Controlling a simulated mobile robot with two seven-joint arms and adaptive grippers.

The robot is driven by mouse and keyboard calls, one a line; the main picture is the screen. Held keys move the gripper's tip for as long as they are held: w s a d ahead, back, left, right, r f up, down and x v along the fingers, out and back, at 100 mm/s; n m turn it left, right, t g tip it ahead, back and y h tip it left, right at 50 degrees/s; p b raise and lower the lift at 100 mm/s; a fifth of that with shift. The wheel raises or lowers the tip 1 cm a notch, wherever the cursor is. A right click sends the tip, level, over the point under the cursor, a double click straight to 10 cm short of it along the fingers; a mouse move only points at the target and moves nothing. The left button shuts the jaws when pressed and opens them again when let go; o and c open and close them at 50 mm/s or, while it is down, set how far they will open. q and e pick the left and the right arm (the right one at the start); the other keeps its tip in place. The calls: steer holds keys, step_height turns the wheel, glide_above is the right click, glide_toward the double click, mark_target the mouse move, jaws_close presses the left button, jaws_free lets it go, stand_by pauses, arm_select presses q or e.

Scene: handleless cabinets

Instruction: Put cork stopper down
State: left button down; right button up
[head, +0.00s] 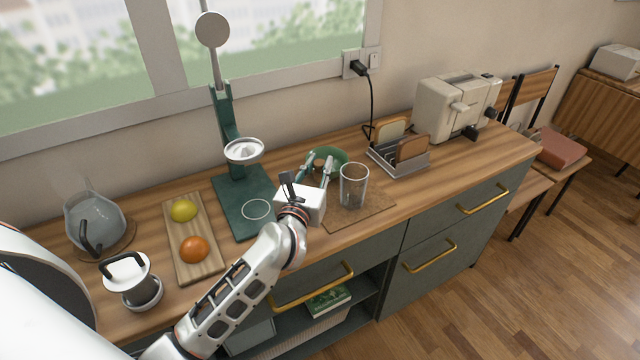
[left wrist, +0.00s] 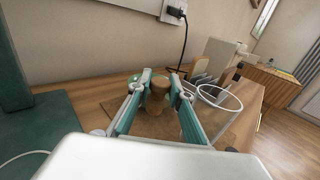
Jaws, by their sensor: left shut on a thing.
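My left gripper (head: 318,167) reaches over the counter from the lower left and is shut on the brown cork stopper (left wrist: 157,97). In the left wrist view the cork sits between the two teal fingers (left wrist: 156,84), with its narrower part pointing down. In the head view the cork (head: 319,163) is mostly hidden by the fingers. It is over or near the back of a brown cork mat (head: 350,212); I cannot tell whether it touches the surface. My right gripper is out of view.
A clear glass (head: 353,186) stands on the mat just right of my gripper. A green round dish (head: 332,154) lies behind it. A toast rack (head: 405,163) and toaster (head: 455,103) are to the right. A green press stand (head: 240,205) and a fruit board (head: 207,267) are left.

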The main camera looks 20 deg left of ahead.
mark_target(318, 181)
arm_select(q)
steer(key=shift+f, duration=0.65)
step_height(318, 181, down, 3)
steer(key=shift+r+b, duration=0.1)
steer(key=shift+b, duration=0.6)
steer(key=shift+f, duration=0.4)
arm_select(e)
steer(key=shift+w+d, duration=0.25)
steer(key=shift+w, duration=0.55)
arm_select(q)
steer(key=shift+f, duration=0.1)
steer(key=c, duration=1.8)
jaws_free()
steer(key=shift+c, duration=0.2)
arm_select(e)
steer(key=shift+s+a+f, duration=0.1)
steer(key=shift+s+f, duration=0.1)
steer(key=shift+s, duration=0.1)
